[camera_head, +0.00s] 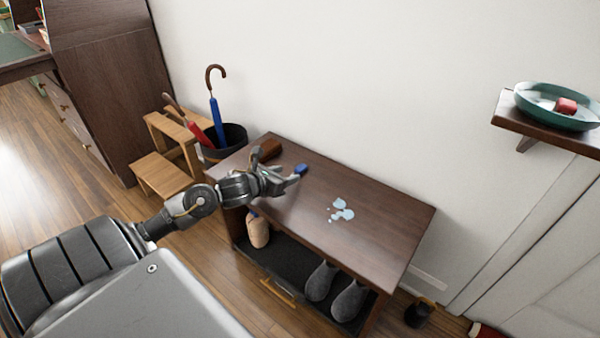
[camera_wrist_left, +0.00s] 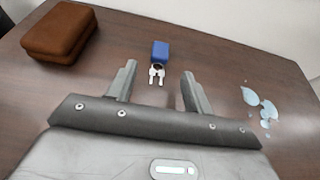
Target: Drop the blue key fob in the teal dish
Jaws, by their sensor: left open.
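The blue key fob (camera_head: 301,169) lies on the dark wooden bench top, near its back edge. In the left wrist view the blue fob (camera_wrist_left: 160,51) has keys (camera_wrist_left: 157,73) on a ring toward me. My left gripper (camera_head: 284,181) is open and empty, just short of the fob; in the left wrist view its two fingers (camera_wrist_left: 155,88) stand either side of the keys' line, with the fob beyond the tips. The teal dish (camera_head: 537,98) sits on a wall shelf at the right and holds a red block (camera_head: 566,106). My right gripper is not in view.
A brown case (camera_wrist_left: 59,32) lies left of the fob on the bench (camera_head: 380,205). Pale blue puddles (camera_head: 341,211) lie right of it. An umbrella stand (camera_head: 232,137) and step stool (camera_head: 160,176) stand left. The dish's shelf (camera_head: 512,120) is higher than the bench.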

